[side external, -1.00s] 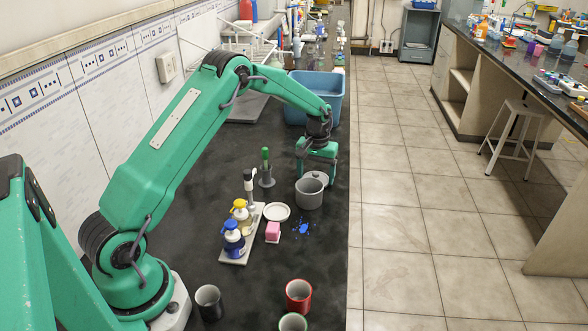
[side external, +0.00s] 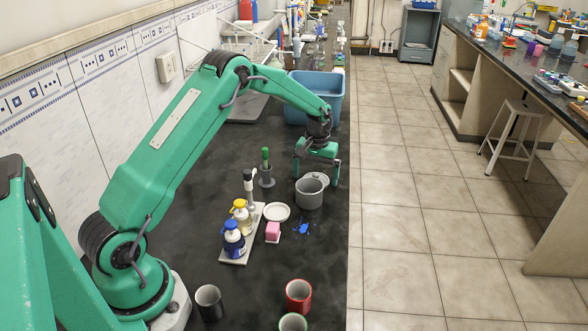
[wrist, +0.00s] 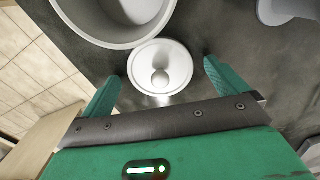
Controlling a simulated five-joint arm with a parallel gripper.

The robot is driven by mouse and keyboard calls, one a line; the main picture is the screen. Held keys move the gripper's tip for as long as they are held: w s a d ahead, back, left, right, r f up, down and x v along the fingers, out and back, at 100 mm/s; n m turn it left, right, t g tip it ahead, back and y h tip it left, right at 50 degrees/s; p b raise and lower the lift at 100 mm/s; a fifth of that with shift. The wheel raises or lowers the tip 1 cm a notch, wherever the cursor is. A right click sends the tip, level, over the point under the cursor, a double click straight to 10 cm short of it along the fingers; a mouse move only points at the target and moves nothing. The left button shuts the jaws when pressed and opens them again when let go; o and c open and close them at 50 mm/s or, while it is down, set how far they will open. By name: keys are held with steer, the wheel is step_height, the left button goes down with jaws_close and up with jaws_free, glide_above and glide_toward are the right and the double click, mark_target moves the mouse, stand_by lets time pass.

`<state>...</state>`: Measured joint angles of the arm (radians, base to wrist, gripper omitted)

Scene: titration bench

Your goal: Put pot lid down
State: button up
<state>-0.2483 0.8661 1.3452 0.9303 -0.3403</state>
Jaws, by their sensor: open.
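The pot lid (wrist: 160,66) is pale grey and round with a knob on top. It appears to lie flat on the dark bench, knob up, beside the pot. In the side view the lid (side external: 319,178) is partly hidden behind the pot. The grey pot (side external: 309,199) stands upright and uncovered; its rim (wrist: 108,43) shows at the top of the wrist view. My gripper (wrist: 162,86) is open, with one finger on each side of the lid and gaps between. In the side view my gripper (side external: 317,176) is low over the bench, just behind the pot.
A green-handled brush (side external: 265,158) stands in a holder to the left. A white dish (side external: 277,212), a pink sponge (side external: 272,231) and a blue spill (side external: 302,228) are in front. Pump bottles stand on a tray (side external: 236,258). A blue basin (side external: 336,100) is behind.

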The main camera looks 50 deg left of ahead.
mark_target(316, 175)
step_height(316, 175, up, 12)
stand_by(0.6)
stand_by(0.5)
steer(key=s+d+r+m+t, duration=0.1)
steer(key=s+d+r+m, duration=0.1)
steer(key=s+d+r, duration=0.35)
steer(key=s+d+r+m+t, duration=0.1)
steer(key=s+d+r+t, duration=0.15)
steer(key=s+r, duration=0.65)
steer(key=s+d+f+m+t, duration=0.1)
steer(key=s+d+m, duration=0.1)
steer(key=s, duration=0.7)
steer(key=s+d+f+m+t, duration=0.1)
steer(key=s+d, duration=0.3)
steer(key=s, duration=0.5)
steer(key=shift+f+m, duration=0.15)
steer(key=shift+m, duration=0.25)
